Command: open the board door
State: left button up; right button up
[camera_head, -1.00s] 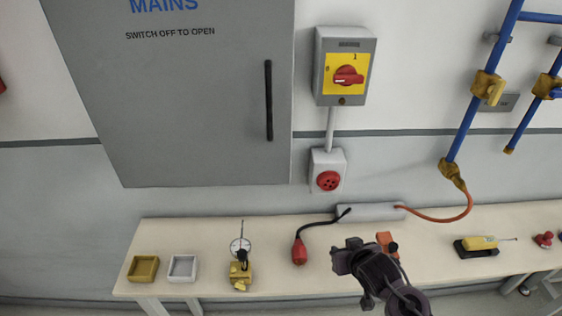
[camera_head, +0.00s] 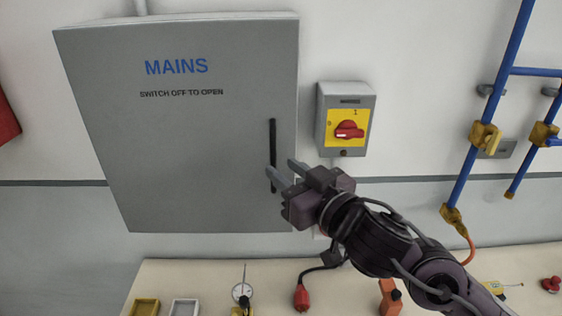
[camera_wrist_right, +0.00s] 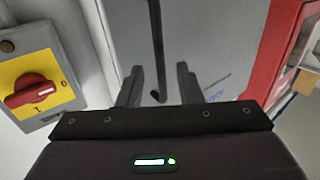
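The grey board door (camera_head: 180,130), marked MAINS and SWITCH OFF TO OPEN, is shut on the wall at the left. Its black vertical handle (camera_head: 272,150) is near the door's right edge. My right gripper (camera_head: 282,171) is in front of the lower part of the handle, fingers apart. In the right wrist view the handle (camera_wrist_right: 157,50) shows between the two open fingers (camera_wrist_right: 158,88), beyond their tips; contact cannot be made out. The red rotary switch (camera_head: 349,130) on its yellow plate is right of the door. My left gripper is not in view.
A bench (camera_head: 225,272) runs below, with a yellow tray (camera_head: 145,306), a white tray, a dial gauge (camera_head: 242,291) and a red plug (camera_head: 301,297). Blue pipes (camera_head: 478,130) with brass valves are on the right wall. A red-framed unit (camera_wrist_right: 282,45) shows in the wrist view.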

jog(key=shift+x, duration=1.1)
jog(key=shift+c, duration=0.2)
grip_shut()
